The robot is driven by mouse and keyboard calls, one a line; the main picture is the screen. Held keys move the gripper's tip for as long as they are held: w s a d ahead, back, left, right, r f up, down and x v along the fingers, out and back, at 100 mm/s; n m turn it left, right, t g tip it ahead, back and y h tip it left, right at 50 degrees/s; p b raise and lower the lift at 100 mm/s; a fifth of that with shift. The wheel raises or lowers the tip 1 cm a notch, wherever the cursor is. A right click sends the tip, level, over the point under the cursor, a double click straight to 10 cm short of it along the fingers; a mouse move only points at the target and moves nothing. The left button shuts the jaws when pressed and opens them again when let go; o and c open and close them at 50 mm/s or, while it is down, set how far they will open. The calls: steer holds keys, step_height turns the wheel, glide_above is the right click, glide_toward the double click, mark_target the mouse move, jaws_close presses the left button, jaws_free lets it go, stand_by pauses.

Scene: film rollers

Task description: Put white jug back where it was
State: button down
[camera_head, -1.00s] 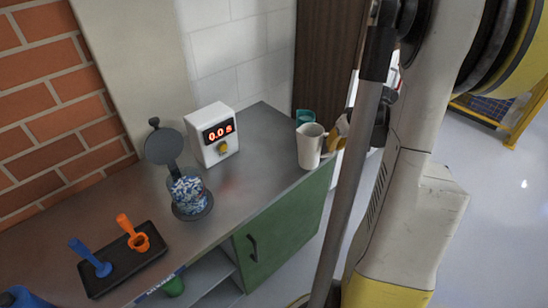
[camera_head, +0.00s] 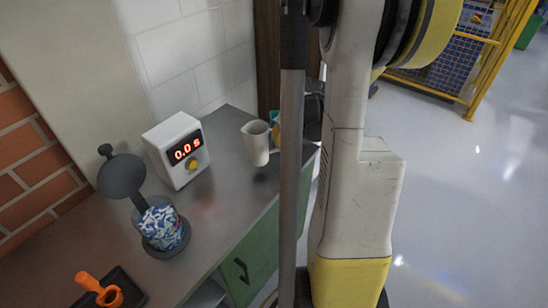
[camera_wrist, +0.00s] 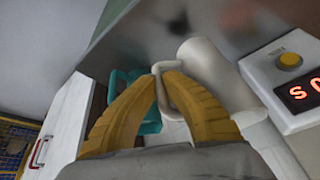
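The white jug (camera_head: 256,143) is near the far end of the grey counter, with a dark shadow apart from its base, so it seems held a little above the surface. It also shows in the wrist view (camera_wrist: 213,72), its handle between my yellow fingers. My gripper (camera_wrist: 163,78) looks shut on this handle. In the head view my arm hides most of the gripper.
A teal cup (camera_wrist: 122,82) is close beside my fingers. A white timer box (camera_head: 178,150) with red digits stands at the wall. Counter between jug and shaker is clear.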

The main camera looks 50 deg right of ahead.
mark_target(277, 151)
steer(key=shift+w+a+f, duration=0.55)
steer(key=shift+a, duration=0.15)
steer(key=shift+f+b, duration=0.25)
steer(key=shift+b, duration=0.05)
steer(key=shift+f+b, duration=0.9)
steer(key=shift+f, duration=0.85)
steer(key=shift+f, duration=0.1)
steer(key=c, duration=1.6)
jaws_free()
steer(key=shift+c, duration=0.2)
